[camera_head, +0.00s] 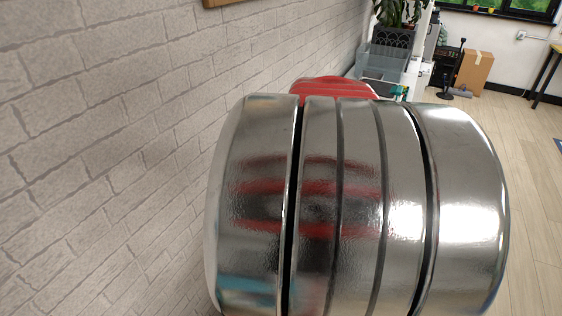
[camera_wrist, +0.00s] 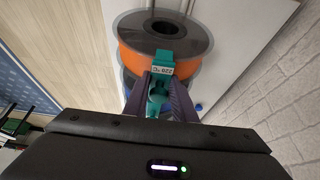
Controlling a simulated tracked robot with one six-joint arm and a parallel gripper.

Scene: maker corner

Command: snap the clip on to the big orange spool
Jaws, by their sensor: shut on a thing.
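In the wrist view my gripper (camera_wrist: 160,88) is shut on a teal clip (camera_wrist: 161,59) with a small label reading 220 °C, upside down. The clip's far end points at the big orange spool (camera_wrist: 133,60), which has grey see-through flanges and a dark centre hole. The clip overlaps the spool's near rim in the picture; I cannot tell whether they touch. In the head view the spool and gripper are hidden behind my large shiny metal arm part.
Part of another dark-rimmed spool (camera_wrist: 128,80) shows below the orange one. A pale surface (camera_wrist: 215,70) lies around them, with a brick wall (camera_wrist: 285,85) on the right. In the head view, grey bins (camera_head: 383,62) and a plant stand behind; a cardboard box (camera_head: 475,72) is farther off.

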